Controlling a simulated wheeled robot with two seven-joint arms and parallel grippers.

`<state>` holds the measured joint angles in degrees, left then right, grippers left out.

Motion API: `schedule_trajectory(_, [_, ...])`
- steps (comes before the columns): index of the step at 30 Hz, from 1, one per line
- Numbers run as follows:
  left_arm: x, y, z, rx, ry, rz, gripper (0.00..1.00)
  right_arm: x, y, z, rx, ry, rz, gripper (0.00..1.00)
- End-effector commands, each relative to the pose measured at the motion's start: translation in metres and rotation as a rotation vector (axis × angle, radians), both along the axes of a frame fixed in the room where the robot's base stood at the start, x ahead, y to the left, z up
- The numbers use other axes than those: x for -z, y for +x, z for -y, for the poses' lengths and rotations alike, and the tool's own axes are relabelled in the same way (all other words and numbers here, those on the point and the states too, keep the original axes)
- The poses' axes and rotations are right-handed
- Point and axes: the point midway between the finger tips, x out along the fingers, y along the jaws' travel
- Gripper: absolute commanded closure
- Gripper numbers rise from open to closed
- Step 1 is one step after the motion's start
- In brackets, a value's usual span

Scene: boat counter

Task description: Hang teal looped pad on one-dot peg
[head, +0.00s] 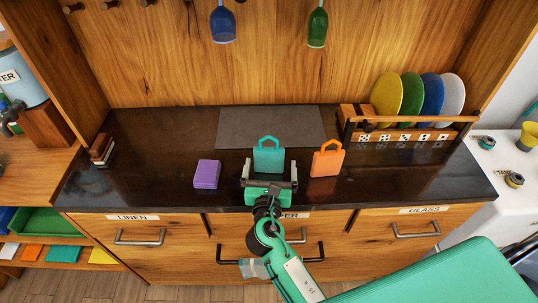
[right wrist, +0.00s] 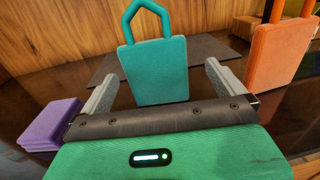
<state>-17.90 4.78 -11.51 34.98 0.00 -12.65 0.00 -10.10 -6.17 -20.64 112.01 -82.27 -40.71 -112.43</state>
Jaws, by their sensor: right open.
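The teal looped pad (head: 268,157) stands upright on the dark counter with its loop on top. It also shows in the right wrist view (right wrist: 154,70), between and beyond the fingers. My right gripper (head: 270,165) is open, with one finger on each side of the pad's near side; I see no clear contact. It also shows in the right wrist view (right wrist: 164,72). Dark wooden pegs (head: 108,4) stick out of the back wall at the top left of the head view. Their dot marks are not visible, so I cannot tell which is the one-dot peg. My left gripper is out of view.
An orange looped pad (head: 326,159) stands close on the right. A grey mat (head: 270,126) lies behind. A rack (head: 408,133) holds several coloured plates. Blue (head: 222,24) and green (head: 317,27) glasses hang above.

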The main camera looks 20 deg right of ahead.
Motion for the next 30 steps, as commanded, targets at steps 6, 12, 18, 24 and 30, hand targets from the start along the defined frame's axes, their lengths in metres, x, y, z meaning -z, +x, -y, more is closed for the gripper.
schedule_trajectory(6, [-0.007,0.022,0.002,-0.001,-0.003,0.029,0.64,-0.002,0.014,0.004,0.001,0.000,0.000,0.00])
schedule_trajectory(12, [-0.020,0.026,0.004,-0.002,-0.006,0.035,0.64,-0.007,0.042,0.009,0.001,0.001,0.000,0.00])
schedule_trajectory(18, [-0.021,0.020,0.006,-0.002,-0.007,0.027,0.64,-0.004,0.057,0.016,0.001,0.001,-0.001,0.00])
schedule_trajectory(24, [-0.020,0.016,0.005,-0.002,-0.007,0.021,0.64,-0.003,0.058,0.016,0.001,0.002,-0.001,0.00])
schedule_trajectory(30, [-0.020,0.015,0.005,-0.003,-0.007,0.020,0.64,-0.003,0.058,0.016,0.001,0.001,-0.001,0.35])
